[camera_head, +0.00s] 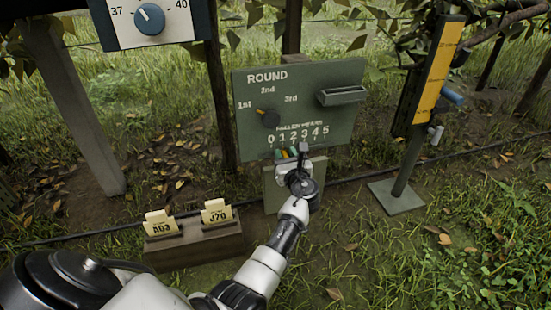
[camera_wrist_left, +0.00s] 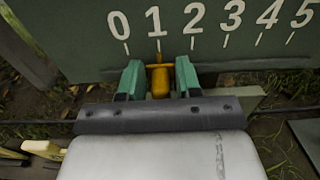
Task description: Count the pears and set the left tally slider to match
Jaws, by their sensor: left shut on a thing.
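A green board (camera_head: 345,75) labelled ROUND carries a FALLEN PEARS scale numbered 0 to 5 along its lower edge. The wrist view shows the scale's numbers on the board (camera_wrist_left: 90,50) close up. My left gripper (camera_head: 287,155) is at that lower edge, its green fingers on either side of a yellow-orange slider knob (camera_wrist_left: 160,80). The gripper (camera_wrist_left: 160,82) is shut on the knob, which lines up with the tick under 1. In the head view the knob is mostly hidden by the fingers. No pears can be made out. My right gripper is not in view.
A blue knob panel (camera_head: 120,30) is upper left. A yellow gauge (camera_head: 440,70) stands right. A wooden block (camera_head: 195,245) with two cards sits lower left.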

